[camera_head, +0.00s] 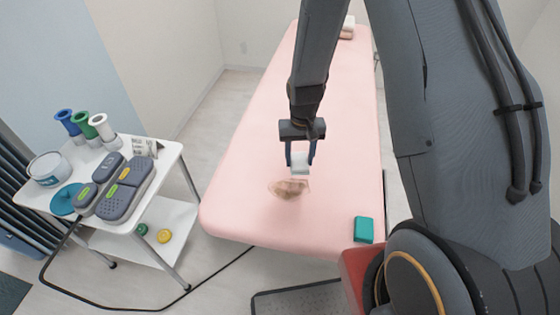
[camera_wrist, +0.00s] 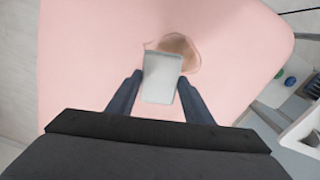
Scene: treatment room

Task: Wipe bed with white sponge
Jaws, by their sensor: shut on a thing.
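The pink bed (camera_head: 259,219) runs away from me through the middle of the head view, and its pink top (camera_wrist: 90,60) fills most of the wrist view. My gripper (camera_head: 300,168) is over the near part of the bed, shut on the white sponge (camera_head: 300,161). The sponge also shows between the fingers in the wrist view (camera_wrist: 161,80). A brown stain (camera_head: 288,188) lies on the bed just on the near side of the sponge. In the wrist view the stain (camera_wrist: 181,50) is partly hidden by the sponge. I cannot tell if the sponge touches the bed.
A teal block (camera_head: 363,229) sits at the bed's near right corner. A white trolley (camera_head: 165,176) with a grey device (camera_head: 127,187), rolls and a tub (camera_head: 49,168) stands left of the bed. A black cable (camera_head: 150,308) lies on the floor. The bed's middle is clear.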

